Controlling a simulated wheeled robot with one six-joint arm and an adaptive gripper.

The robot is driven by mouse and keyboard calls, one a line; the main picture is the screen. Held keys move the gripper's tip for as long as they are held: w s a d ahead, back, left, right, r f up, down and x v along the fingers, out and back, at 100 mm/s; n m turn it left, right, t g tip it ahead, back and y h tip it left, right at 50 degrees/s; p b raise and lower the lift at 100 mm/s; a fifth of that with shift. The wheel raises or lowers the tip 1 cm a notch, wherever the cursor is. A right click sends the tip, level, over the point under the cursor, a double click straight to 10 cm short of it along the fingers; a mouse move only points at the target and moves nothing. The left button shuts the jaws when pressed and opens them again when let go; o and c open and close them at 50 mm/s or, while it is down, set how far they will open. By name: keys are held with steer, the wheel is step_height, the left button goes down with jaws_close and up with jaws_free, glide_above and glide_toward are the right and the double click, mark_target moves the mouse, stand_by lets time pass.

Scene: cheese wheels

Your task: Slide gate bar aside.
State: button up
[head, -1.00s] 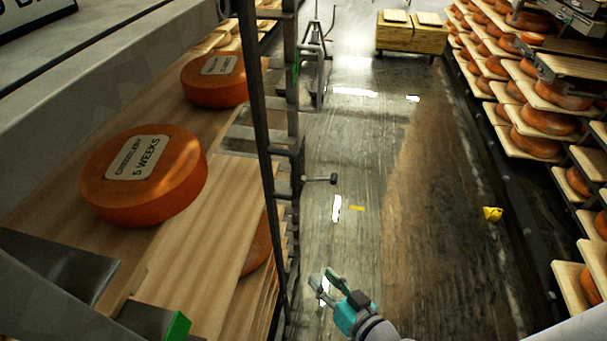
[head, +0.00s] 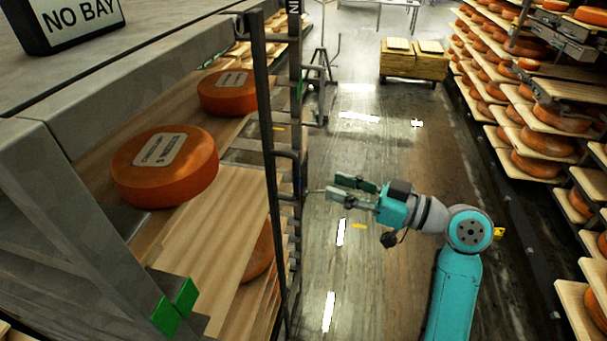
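The gate bar (head: 265,120) is a tall dark upright bar at the front of the cheese rack. A dark frame post stands just right of it. A short rod handle (head: 311,191) sticks out to the right from the post at mid-height; its knob end is not clearly visible now. My gripper (head: 333,185), with grey-green fingers, is at the handle's outer end, pointing left. Its two fingers are apart, with a gap between them. I cannot tell whether they touch the handle or whether its knob is between them.
Orange cheese wheels (head: 165,170) lie on the wooden shelf (head: 215,230) behind the bar. A metal stand (head: 318,75) and a yellow crate cart (head: 413,65) are farther down the aisle. More cheese racks line the right side. The aisle floor (head: 400,285) is mostly clear.

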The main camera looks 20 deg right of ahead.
steer(key=r+n, duration=0.1)
steer(key=r, duration=0.1)
glide_above(296, 198)
steer(key=shift+w+d+f, duration=0.1)
steer(key=shift+w+f, duration=0.15)
steer(key=shift+w, duration=0.05)
stand_by(0.3)
jaws_close()
